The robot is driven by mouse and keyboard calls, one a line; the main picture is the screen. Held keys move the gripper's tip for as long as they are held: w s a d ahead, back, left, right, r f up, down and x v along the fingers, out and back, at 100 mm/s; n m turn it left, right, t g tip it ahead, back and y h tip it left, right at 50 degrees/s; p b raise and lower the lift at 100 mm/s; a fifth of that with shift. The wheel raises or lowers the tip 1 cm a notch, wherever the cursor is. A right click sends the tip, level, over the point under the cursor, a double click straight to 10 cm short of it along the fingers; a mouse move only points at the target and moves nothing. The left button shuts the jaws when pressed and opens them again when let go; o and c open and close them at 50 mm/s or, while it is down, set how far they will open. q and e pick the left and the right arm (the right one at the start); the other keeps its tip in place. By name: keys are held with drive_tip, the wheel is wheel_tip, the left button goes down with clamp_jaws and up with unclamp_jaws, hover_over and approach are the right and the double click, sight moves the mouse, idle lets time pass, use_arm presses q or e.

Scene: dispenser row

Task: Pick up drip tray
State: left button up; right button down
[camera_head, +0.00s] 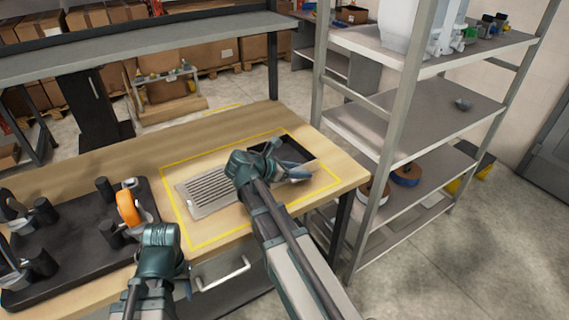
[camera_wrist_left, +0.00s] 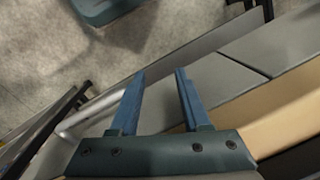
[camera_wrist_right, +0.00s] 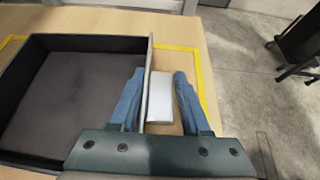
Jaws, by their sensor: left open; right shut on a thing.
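The drip tray looks like the dark open box (camera_wrist_right: 75,95) with a thin light front panel (camera_wrist_right: 149,75) and a white block-like handle (camera_wrist_right: 160,97). It also shows in the head view (camera_head: 268,146), partly hidden behind my right arm. My right gripper (camera_wrist_right: 158,73) is shut on the handle, one finger on each side of the panel and handle. A grey slatted grate (camera_head: 208,192) lies left of it inside the yellow outline. My left gripper (camera_wrist_left: 158,74) is open and empty, low by the table's front edge. Its fingers are hardly visible in the head view.
A drawer handle (camera_head: 222,273) juts from the table front. A metal shelf rack (camera_head: 400,130) stands close on the right. The table's back strip is clear.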

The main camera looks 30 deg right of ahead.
idle(0.8)
drive_tip(key=shift+r+p, duration=0.9)
wheel_tip(320, 180, up, 2)
drive_tip(key=shift+r+p, duration=0.1)
drive_tip(key=shift+p, duration=0.95)
drive_tip(key=s+a, duration=0.2)
drive_tip(key=a, duration=0.2)
drive_tip(key=s+a, duration=0.3)
drive_tip(key=a, duration=0.2)
drive_tip(key=s+a+r+p, duration=0.1)
drive_tip(key=s+a, duration=0.1)
drive_tip(key=a, duration=0.3)
drive_tip(key=shift+s, duration=0.4)
